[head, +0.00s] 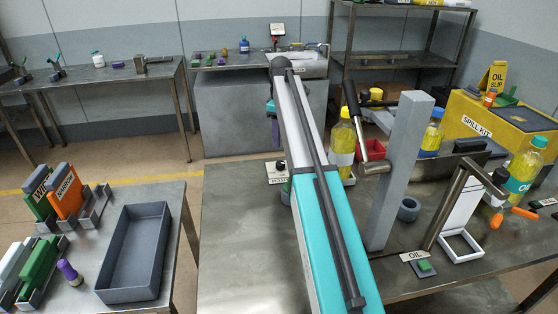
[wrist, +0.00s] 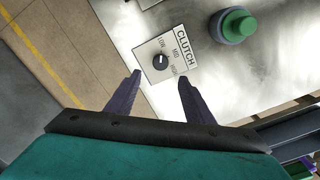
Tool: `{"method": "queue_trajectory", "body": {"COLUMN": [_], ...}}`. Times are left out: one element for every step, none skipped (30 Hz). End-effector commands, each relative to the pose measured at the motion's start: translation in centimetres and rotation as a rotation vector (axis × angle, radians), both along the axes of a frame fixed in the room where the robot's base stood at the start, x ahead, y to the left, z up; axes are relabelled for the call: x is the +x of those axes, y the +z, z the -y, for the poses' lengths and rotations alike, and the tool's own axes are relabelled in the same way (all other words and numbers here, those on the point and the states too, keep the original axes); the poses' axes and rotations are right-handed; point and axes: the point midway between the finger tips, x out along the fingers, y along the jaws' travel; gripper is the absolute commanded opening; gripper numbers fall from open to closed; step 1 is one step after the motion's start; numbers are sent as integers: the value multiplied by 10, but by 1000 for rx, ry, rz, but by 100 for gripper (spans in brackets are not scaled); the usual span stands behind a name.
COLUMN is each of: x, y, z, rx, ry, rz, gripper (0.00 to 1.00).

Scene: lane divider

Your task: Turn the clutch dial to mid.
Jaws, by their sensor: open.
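The clutch dial (wrist: 160,62) is a small black knob with a white mark, on a pale plate (wrist: 183,36) labelled CLUTCH, LOW, MID and HIGH. The white mark is too small to tell surely which label it points at. My gripper (wrist: 160,77) is open in the wrist view, its two dark purple fingers apart with nothing between them. The fingertips appear just short of the dial, on either side of its near edge; the gap in depth is unclear. In the head view the clutch plate (head: 278,172) is partly hidden by my arm.
A green button (wrist: 238,26) stands right of the dial plate on the metal table. A grey tray (head: 137,285) lies on the left table.

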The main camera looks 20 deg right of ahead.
Motion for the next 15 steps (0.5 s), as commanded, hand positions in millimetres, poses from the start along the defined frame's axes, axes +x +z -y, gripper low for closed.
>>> {"method": "queue_trajectory", "body": {"x": [-1, -1, -1, -1, -1, -1, -1, -1, -1, -1, -1, -1, -1, -1, -1], "y": [-7, -11, -17, -21, -25, -30, -34, -39, -44, -48, -52, -57, -61, -65, -70], "z": [0, 0, 0, 0, 0, 0, 0, 0, 0, 0, 0, 0, 1, 1, 1], "rx": [0, 0, 1, 1, 0, 0, 0, 1, 1, 0, 1, 0, 1, 1, 0], "ry": [0, 0, 0, 0, 0, -1, -1, -1, -1, -1, -1, -1, -1, -1, -1], "rz": [-1, -1, -2, -2, -1, -1, -1, -2, -2, -1, -1, -1, -2, -2, -1], "gripper": [48, 48, 48, 48, 48, 48, 48, 48, 48, 48, 48, 48, 48, 48, 48]}}
